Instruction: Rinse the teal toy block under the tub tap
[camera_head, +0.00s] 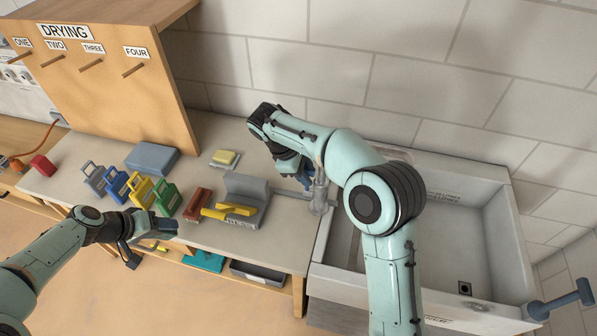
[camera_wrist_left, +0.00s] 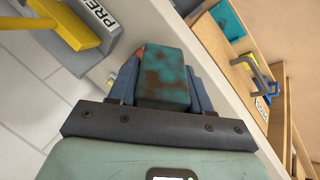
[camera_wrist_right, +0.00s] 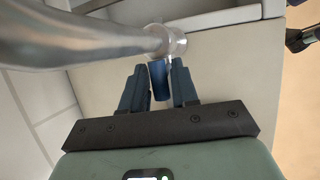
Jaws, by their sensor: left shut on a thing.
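The teal toy block (camera_wrist_left: 165,78) has brown stains and sits between the fingers of my left gripper (camera_wrist_left: 160,85), which is shut on it. In the head view my left gripper (camera_head: 150,228) hangs by the front edge of the counter, left of the tub (camera_head: 470,235). The metal tub tap (camera_head: 318,197) stands at the tub's left side; its spout crosses the right wrist view (camera_wrist_right: 90,42). My right gripper (camera_wrist_right: 158,88) is open, its fingers on either side of the tap's blue handle (camera_wrist_right: 160,80). My right arm hides part of the tub.
The counter holds a grey press (camera_head: 246,190) with a yellow handle, a red-brown brush (camera_head: 197,204), a sponge (camera_head: 225,158) and several coloured caddies (camera_head: 140,190). A drying board (camera_head: 110,90) with pegs stands behind. A blue lever (camera_head: 565,298) sticks out at the tub's right.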

